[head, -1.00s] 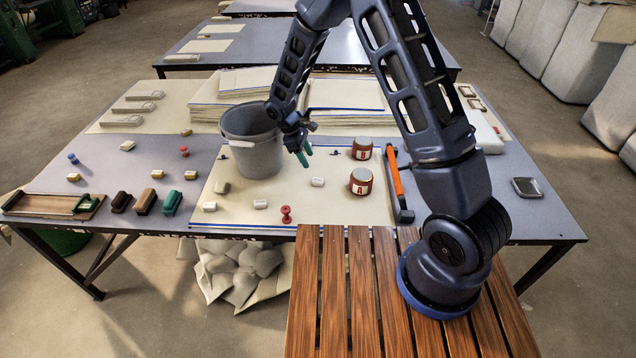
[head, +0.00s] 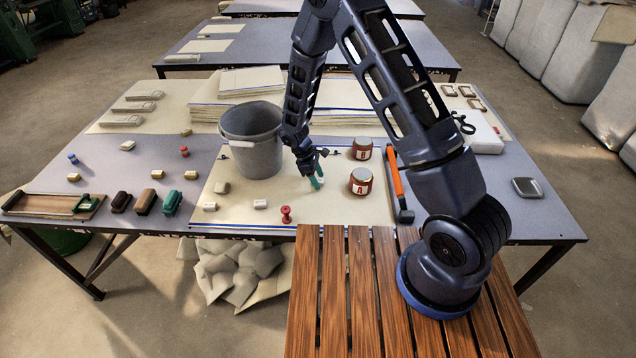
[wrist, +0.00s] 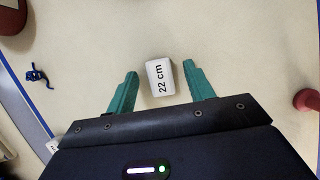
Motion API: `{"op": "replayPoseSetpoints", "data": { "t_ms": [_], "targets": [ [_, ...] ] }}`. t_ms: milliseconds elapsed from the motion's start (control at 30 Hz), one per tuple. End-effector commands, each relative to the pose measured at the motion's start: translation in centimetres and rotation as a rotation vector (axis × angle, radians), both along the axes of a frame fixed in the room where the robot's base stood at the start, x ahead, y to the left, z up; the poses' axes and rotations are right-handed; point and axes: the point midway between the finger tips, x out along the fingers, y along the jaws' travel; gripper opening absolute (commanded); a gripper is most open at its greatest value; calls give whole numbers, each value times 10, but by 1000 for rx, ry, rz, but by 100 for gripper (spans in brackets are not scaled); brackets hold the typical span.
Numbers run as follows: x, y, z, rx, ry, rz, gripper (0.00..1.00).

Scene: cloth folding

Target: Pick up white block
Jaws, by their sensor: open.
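The white block (wrist: 160,77), marked "22 cm", lies on the cream sheet (head: 250,213) in the wrist view. My gripper (wrist: 160,74) is open, its two green fingers on either side of the block in that view with gaps on both sides. Nothing is held. How high the fingertips are above the sheet is hard to tell. In the head view my gripper (head: 316,178) is over the block's place, and its fingers mostly hide the block there.
Two red cans (head: 361,181) and an orange-handled hammer (head: 396,180) stand to the right. A grey bucket (head: 252,150) is at the left, behind. A red spool (head: 286,214) and other small pale blocks (head: 260,204) lie nearer the table's front edge.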

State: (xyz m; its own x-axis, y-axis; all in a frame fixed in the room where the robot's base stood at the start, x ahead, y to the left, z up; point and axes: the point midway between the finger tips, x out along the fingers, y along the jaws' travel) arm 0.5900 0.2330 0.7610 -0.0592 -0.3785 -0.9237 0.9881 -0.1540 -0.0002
Motion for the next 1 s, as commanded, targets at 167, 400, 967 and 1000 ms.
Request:
{"op": "replayPoseSetpoints", "data": {
  "t_ms": [167,400,967,1000],
  "targets": [
    [0,0,-1,1,0,0,53],
    [0,0,-1,1,0,0,15],
    [1,1,19,4,-3,0,5],
    [0,1,25,3,-2,-1,5]
  ]
}}
